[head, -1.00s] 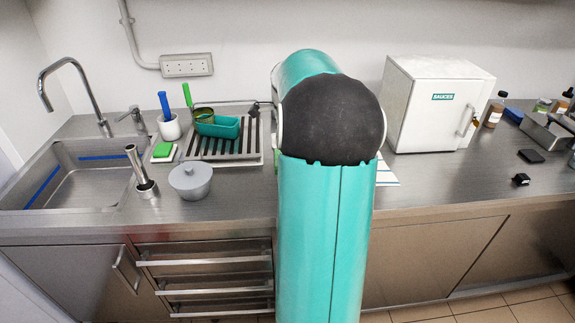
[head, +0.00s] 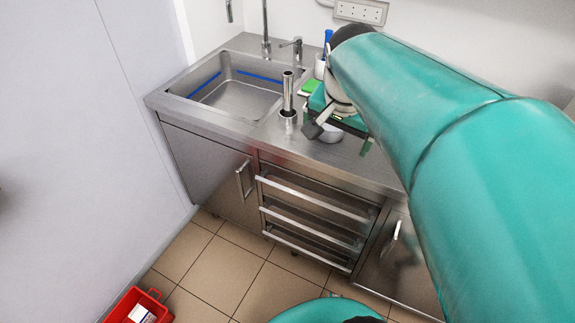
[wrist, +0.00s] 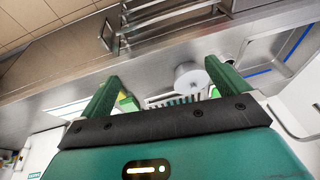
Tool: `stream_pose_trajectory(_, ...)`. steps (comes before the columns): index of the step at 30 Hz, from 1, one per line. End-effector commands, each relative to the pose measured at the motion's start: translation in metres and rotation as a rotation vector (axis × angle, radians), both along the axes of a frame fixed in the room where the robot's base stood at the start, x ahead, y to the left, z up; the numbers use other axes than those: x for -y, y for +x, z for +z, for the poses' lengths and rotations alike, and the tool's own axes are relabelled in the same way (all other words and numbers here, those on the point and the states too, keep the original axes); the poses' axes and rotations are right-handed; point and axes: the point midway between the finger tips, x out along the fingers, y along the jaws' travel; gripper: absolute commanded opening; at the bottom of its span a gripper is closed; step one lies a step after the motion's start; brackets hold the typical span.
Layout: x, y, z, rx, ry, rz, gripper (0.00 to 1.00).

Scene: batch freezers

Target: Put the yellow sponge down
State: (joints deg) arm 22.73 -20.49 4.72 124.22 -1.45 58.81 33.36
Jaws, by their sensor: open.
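My gripper (wrist: 162,72) is open in the wrist view, with its green fingers wide apart and nothing between the tips. In the head view my gripper (head: 338,138) is partly hidden by my arm, over the counter right of the sink. A small yellow patch (wrist: 127,103) shows beside the left finger in the wrist view. It may be the yellow sponge; most of it is hidden, and I cannot tell whether it touches the finger. A separate green sponge (head: 308,86) lies by the sink.
A grey lidded pot (wrist: 190,77) and a slatted drying rack (wrist: 178,99) are on the counter below my gripper. A steel cylinder (head: 288,98) stands upright near the sink (head: 205,103). A red crate (head: 158,296) is on the floor.

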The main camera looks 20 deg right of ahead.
Motion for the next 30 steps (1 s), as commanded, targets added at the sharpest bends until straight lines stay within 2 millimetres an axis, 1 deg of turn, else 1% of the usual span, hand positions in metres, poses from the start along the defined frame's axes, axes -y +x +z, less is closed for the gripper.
stream_pose_trajectory(1, -0.025, -0.012, 0.000, 0.022, -0.029, 0.134, 1.00)
stream_pose_trajectory(3, -0.052, -0.028, -0.003, 0.048, -0.069, 0.314, 1.00)
stream_pose_trajectory(6, -0.083, -0.050, -0.011, 0.086, -0.124, 0.550, 1.00)
stream_pose_trajectory(10, -0.107, -0.070, -0.021, 0.126, -0.177, 0.763, 1.00)
stream_pose_trajectory(12, -0.113, -0.075, -0.024, 0.139, -0.193, 0.824, 1.00)
stream_pose_trajectory(15, -0.116, -0.078, -0.026, 0.143, -0.203, 0.858, 1.00)
stream_pose_trajectory(23, -0.115, -0.078, -0.026, 0.142, -0.202, 0.856, 1.00)
stream_pose_trajectory(24, -0.115, -0.078, -0.026, 0.142, -0.202, 0.856, 0.98)
stream_pose_trajectory(26, -0.115, -0.078, -0.026, 0.142, -0.202, 0.855, 0.86)
stream_pose_trajectory(30, -0.115, -0.078, -0.026, 0.141, -0.202, 0.855, 0.59)
